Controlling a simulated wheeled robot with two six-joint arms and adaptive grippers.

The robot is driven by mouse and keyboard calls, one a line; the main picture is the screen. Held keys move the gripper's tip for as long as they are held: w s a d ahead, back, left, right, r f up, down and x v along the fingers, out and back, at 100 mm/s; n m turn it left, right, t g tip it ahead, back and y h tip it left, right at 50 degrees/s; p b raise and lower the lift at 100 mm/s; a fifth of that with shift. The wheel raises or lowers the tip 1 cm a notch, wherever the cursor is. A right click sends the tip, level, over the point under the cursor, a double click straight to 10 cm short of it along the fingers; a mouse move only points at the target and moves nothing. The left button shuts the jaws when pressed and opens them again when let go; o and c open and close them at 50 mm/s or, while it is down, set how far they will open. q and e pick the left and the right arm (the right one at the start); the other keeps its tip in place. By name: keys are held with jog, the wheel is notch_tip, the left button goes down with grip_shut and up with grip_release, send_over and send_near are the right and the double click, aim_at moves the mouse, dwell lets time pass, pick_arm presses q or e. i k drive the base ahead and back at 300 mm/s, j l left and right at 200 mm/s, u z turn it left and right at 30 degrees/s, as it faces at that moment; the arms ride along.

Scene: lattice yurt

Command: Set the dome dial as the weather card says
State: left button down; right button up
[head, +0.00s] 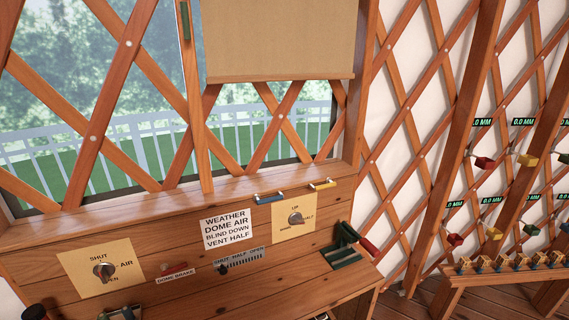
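The weather card (228,229) is white, on the front of the wooden console, and reads "WEATHER, DOME AIR, BLIND DOWN, VENT HALF". The dome dial (104,271) is a metal knob on a tan plate (75,267) at the left of the console. Its plate reads SHUT at the top, AIR at the right and, partly hidden by the knob, OPEN at the bottom. I cannot tell which mark its pointer faces. A label reading DOME BRAKE (175,279) is just right of that plate. Neither of my grippers shows clearly in the head view.
A second dial (296,218), marked UP and HALF, is right of the card. A slider scale (240,260) reads SHUT HALF OPEN, its dark knob near SHUT. A green bracket with a red-handled lever (368,246) stands at the right end. A tan blind (280,38) covers the upper window.

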aim_at(104, 270)
jog(key=u, duration=1.45)
